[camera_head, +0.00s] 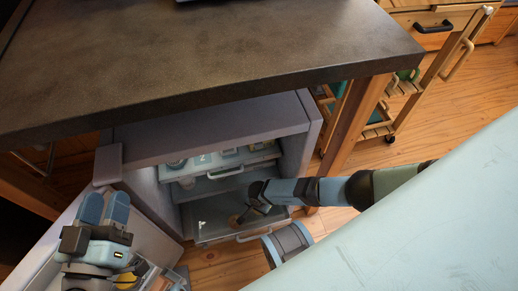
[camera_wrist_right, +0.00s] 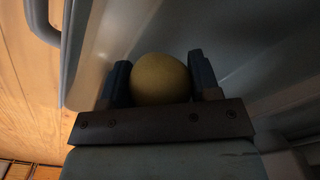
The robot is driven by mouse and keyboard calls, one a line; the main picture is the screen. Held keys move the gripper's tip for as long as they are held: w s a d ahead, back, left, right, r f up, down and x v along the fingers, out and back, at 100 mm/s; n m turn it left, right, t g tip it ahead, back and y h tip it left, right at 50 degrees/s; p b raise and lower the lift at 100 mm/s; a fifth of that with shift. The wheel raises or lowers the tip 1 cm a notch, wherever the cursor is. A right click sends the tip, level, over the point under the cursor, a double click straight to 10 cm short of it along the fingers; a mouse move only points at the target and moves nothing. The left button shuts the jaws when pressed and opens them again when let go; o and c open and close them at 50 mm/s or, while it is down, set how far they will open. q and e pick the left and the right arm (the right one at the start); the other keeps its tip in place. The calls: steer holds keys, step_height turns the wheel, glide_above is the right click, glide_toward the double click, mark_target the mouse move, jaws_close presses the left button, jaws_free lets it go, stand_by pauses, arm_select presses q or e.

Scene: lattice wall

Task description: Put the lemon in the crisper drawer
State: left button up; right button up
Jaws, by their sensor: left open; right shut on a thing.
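The yellow lemon (camera_wrist_right: 160,78) sits between the two fingers of my right gripper (camera_wrist_right: 161,85), which is shut on it. In the head view my right gripper (camera_head: 240,219) reaches into the pulled-out, see-through crisper drawer (camera_head: 215,232) at the bottom of the open fridge. The lemon is mostly hidden there by the gripper. In the wrist view, grey drawer surfaces lie around it; I cannot tell whether the lemon touches the drawer floor. My left gripper (camera_head: 104,208) is open and empty, in front of the open fridge door.
The fridge (camera_head: 210,143) stands under a dark countertop (camera_head: 210,50). A shelf with several items sits above the drawer. The open fridge door (camera_head: 150,238) is at the left. A wooden cart (camera_head: 400,105) stands at the right, with bare wood floor around.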

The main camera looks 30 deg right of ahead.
step_height(320, 180, down, 4)
steer(key=b, duration=0.2)
steer(key=shift+r+b, duration=0.15)
steer(key=shift+b, duration=0.25)
steer(key=shift+f+b, duration=0.4)
steer(key=shift+f, duration=0.05)
steer(key=shift+f+b, duration=0.65)
steer(key=shift+f, duration=0.1)
arm_select(q)
steer(key=f+m, duration=0.1)
steer(key=f, duration=0.1)
steer(key=w+f+m+g, duration=0.1)
steer(key=f, duration=0.1)
steer(key=shift+w+a+f, duration=0.1)
steer(key=shift+a+f, duration=0.1)
steer(key=shift+f, duration=0.15)
arm_select(e)
steer(key=shift+f, duration=0.15)
arm_select(q)
steer(key=shift+r, duration=0.1)
steer(key=shift+f+b, duration=0.45)
steer(key=shift+b, duration=0.05)
arm_select(e)
steer(key=shift+f, duration=0.35)
steer(key=o, duration=1.3)
